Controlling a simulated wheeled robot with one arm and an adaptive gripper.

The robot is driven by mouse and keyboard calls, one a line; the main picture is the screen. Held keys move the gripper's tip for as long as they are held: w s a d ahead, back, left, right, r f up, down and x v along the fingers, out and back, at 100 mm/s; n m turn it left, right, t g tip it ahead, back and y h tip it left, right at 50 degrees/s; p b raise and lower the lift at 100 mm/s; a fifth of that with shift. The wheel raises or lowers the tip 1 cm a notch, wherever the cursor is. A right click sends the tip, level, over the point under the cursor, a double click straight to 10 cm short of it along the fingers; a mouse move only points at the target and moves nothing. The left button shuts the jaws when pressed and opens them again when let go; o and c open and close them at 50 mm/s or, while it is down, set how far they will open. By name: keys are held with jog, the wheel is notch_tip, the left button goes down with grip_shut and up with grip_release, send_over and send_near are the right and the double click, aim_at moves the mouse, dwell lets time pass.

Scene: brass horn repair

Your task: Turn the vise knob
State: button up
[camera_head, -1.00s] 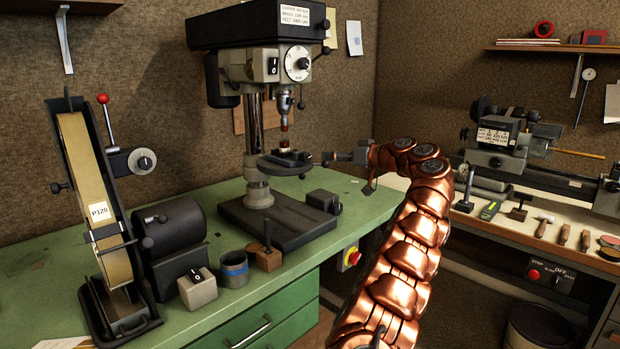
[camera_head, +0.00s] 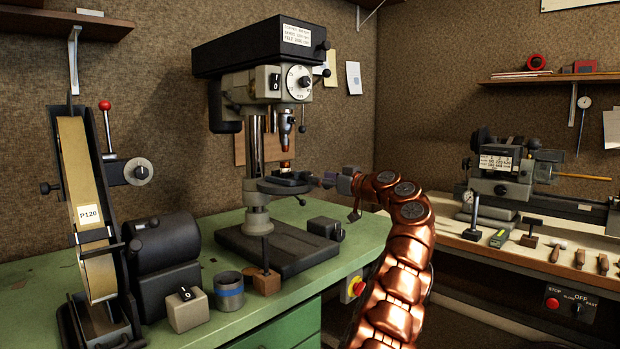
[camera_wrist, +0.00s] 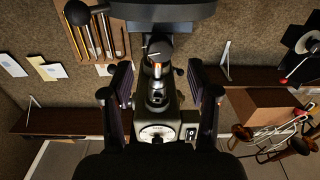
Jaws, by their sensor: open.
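The vise (camera_head: 285,181) is a small dark block on the round table of the drill press (camera_head: 300,60). My gripper (camera_head: 325,180) is just right of the vise, level with it and pointing at it. Its jaws are open. The vise knob is too small and dark to tell apart from the jaws in the head view, and I cannot tell whether they touch. In the wrist view, which looks upside down, my two dark fingers (camera_wrist: 160,88) stand apart, with the drill chuck (camera_wrist: 157,88) visible between them. A dark body (camera_wrist: 160,12) fills the top edge.
A belt sander (camera_head: 90,215) stands at the left of the green bench (camera_head: 205,250). A small lathe (camera_head: 505,185) stands on the right bench.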

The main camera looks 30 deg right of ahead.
aim_at(306, 176)
jog(key=shift+p+x, duration=0.75)
jog(key=shift+x, duration=1.85)
grip_shut()
